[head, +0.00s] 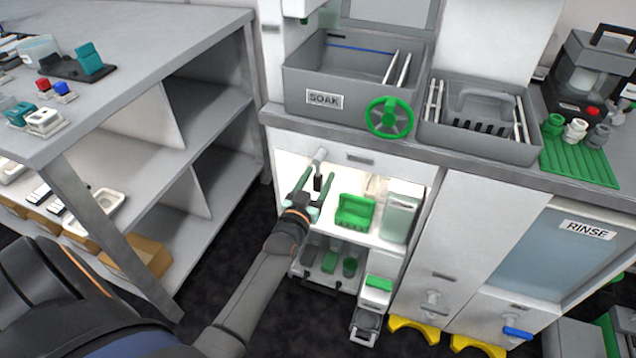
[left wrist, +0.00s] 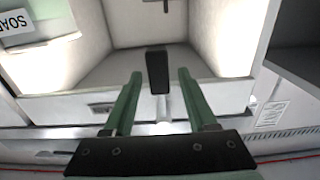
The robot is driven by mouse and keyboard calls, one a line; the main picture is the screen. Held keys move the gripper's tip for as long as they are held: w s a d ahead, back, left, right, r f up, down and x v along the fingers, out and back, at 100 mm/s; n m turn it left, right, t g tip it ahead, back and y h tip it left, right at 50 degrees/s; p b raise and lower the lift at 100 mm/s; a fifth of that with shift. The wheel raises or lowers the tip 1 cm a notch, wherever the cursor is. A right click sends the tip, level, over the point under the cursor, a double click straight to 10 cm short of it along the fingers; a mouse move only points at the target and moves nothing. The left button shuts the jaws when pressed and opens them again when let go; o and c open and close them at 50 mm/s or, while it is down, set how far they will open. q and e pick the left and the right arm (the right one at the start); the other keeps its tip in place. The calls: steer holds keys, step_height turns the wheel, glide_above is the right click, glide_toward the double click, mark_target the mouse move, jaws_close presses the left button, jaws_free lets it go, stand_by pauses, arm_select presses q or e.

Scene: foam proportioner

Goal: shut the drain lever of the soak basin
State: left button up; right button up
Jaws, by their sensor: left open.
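The soak basin (head: 310,85) is a grey tub with a SOAK label on the counter. Under it, in the lit open cabinet, a pale drain pipe (head: 320,156) comes down, with the black drain lever (head: 318,183) below it. My left gripper (head: 319,175) has its green fingers spread and pointing up into the cabinet around the lever. In the left wrist view the black lever (left wrist: 157,72) stands between the two fingertips (left wrist: 160,76), with a gap on both sides. My right gripper is not in view.
A green handwheel (head: 389,118) sits on the basin's front. A green holder (head: 355,211) and a pale container (head: 400,218) stand right of my gripper inside the cabinet. A grey shelf unit (head: 210,115) is at the left, with dark floor between.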

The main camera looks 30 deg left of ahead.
arm_select(q)
steer(key=shift+w, duration=0.1)
steer(key=shift+c, duration=0.4)
jaws_close()
stand_by(1.0)
